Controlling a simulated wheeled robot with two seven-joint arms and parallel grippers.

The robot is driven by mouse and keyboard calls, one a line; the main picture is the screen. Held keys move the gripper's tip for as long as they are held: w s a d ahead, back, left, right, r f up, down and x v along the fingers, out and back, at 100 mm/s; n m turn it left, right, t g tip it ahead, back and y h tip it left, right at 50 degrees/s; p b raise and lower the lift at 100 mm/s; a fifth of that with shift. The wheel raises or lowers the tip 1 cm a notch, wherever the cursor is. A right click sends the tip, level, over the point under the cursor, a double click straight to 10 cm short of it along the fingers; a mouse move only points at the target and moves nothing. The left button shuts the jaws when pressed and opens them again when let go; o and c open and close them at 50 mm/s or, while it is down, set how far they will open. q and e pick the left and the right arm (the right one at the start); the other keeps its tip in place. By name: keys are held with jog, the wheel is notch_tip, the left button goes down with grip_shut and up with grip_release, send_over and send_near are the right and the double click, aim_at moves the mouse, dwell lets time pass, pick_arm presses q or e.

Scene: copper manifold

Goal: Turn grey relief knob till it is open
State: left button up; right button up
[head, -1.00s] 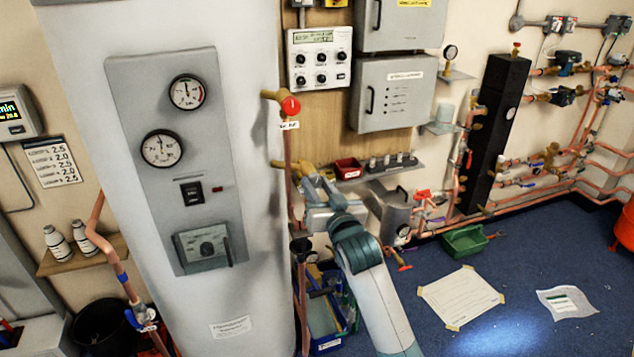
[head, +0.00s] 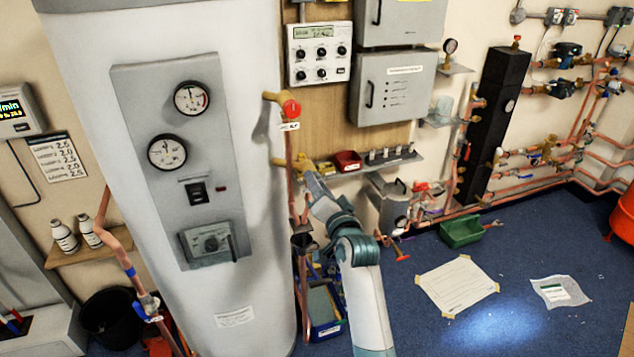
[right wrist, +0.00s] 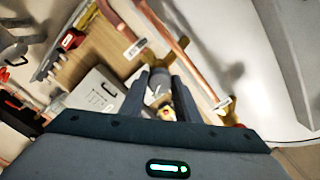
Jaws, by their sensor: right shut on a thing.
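My right gripper (head: 308,172) is at the brass fitting (head: 281,162) on the copper pipe beside the white tank. In the right wrist view its two dark fingers (right wrist: 158,100) are closed around the grey knob (right wrist: 159,79), in front of a brass valve body (right wrist: 150,58). The head view does not show the knob clearly, as my gripper covers that spot. How far the knob is turned cannot be told. My left gripper is in neither view.
A red-knobbed brass valve (head: 290,108) sits above on the same pipe. A shelf (head: 385,160) with a red bin (head: 348,161) is to the right. A blue crate (head: 325,310) and a green tray (head: 461,231) stand on the floor.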

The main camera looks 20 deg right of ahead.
dwell(0.3)
jog(key=o, duration=1)
jog(key=shift+o, duration=0.2)
jog(key=shift+s, duration=0.15)
jog(key=s+b, duration=0.4)
jog(key=s, duration=1.3)
jog(key=shift+d+b, duration=0.3)
jog(key=shift+d, duration=0.05)
